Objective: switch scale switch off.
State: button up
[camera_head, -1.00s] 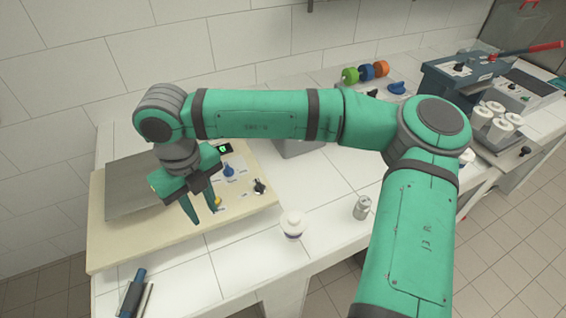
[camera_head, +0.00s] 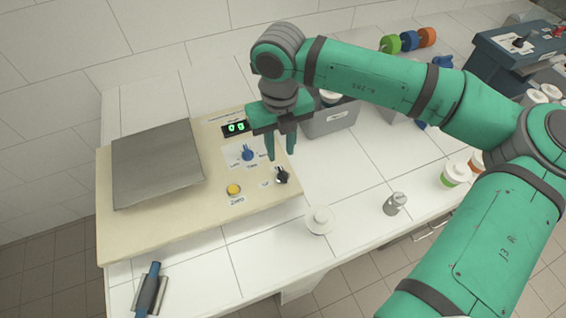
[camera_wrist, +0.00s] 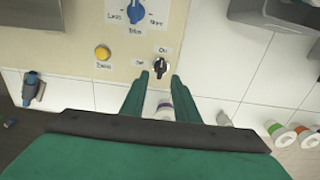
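The beige scale (camera_head: 215,223) has a grey weighing plate (camera_head: 158,165) and a lit green display (camera_head: 235,128). Its black switch knob (camera_head: 282,175) is at the right front corner. In the wrist view the knob (camera_wrist: 160,67) stands below an "On" label and right of another label; its pale stripe looks roughly upright, toward "On". My gripper (camera_head: 281,158) points down just above and behind the knob. In the wrist view my gripper (camera_wrist: 156,78) has its two fingers apart, empty, with the knob just beyond the tips and between their lines.
A blue dial (camera_head: 248,154) and a yellow button (camera_head: 234,189) are on the same panel. A grey bin (camera_head: 330,122) stands behind my gripper. A white-lidded container (camera_head: 320,220) and a small metal canister (camera_head: 395,203) stand to the right.

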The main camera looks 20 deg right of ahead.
aim_at(283, 172)
jog(key=f, duration=0.4)
jog(key=s+f, duration=0.1)
jog(key=f, duration=0.2)
jog(key=shift+d, duration=0.25)
jog(key=shift+w+a+f, duration=0.1)
jog(key=shift+a+f, duration=0.1)
jog(key=shift+f, duration=0.45)
jog(key=shift+c, duration=0.3)
grip_shut()
